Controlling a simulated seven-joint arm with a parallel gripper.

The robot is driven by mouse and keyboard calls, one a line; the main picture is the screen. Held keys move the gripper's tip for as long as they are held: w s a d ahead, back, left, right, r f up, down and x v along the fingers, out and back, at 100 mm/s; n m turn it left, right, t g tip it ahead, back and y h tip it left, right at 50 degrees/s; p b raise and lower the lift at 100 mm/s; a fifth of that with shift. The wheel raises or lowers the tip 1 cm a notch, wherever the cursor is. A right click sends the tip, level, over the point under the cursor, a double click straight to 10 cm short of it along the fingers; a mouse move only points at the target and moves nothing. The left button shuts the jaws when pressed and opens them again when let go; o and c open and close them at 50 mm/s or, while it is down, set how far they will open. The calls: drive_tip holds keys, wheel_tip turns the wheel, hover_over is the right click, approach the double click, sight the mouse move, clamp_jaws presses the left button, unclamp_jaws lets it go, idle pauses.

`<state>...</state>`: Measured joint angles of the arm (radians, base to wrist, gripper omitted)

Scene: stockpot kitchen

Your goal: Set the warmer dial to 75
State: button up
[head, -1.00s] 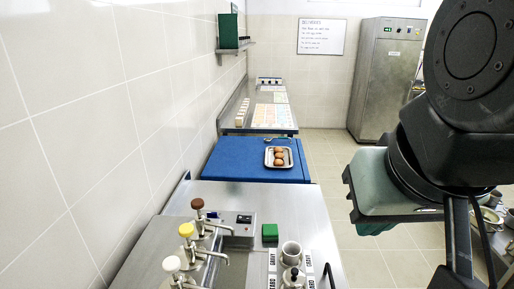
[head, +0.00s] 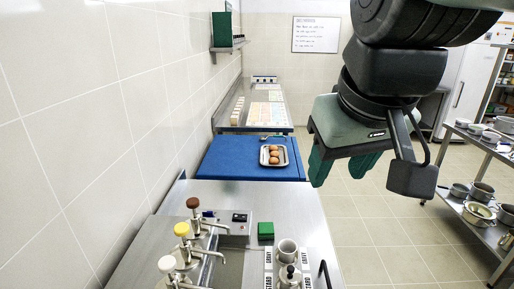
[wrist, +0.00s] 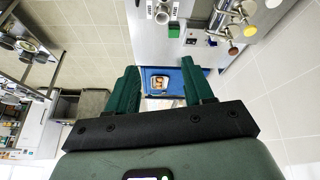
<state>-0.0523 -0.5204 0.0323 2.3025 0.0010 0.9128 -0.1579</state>
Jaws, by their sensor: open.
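A steel warmer with topping pumps stands at the lower left of the head view. A small dark panel (head: 240,217) is set on its top behind the pumps; it also shows in the wrist view (wrist: 191,37). The dial and its number are too small to make out. My gripper (head: 341,172) hangs in the air to the right of the blue counter, well apart from the panel. Its green fingers are apart with nothing between them, as the wrist view also shows (wrist: 160,66).
Pumps with brown (head: 193,203), yellow (head: 181,229) and cream (head: 167,264) knobs stand by the panel. A green block (head: 265,230) and a steel canister (head: 288,250) are to the right. A tray of brown items (head: 264,160) lies on the blue counter (head: 225,160). A pot rack (head: 478,140) stands right.

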drive_tip(key=shift+o, duration=1.1)
drive_tip(key=w+a+n+g, duration=0.1)
drive_tip(key=w+a+n, duration=0.3)
drive_tip(key=w, duration=0.8)
drive_tip(key=shift+w+a+y, duration=0.25)
drive_tip(key=shift+a+y, duration=0.05)
drive_tip(key=shift+a, duration=0.4)
drive_tip(key=n+g+y, duration=0.4)
drive_tip(key=n, duration=0.7)
hover_over(209, 212)
drive_tip(key=d, duration=0.4)
wheel_tip(209, 212, down, 31)
drive_tip(key=x, duration=1.1)
drive_tip(key=shift+d+f, duration=0.25)
drive_tip(key=shift+f, duration=0.15)
drive_tip(key=shift+c, duration=0.4)
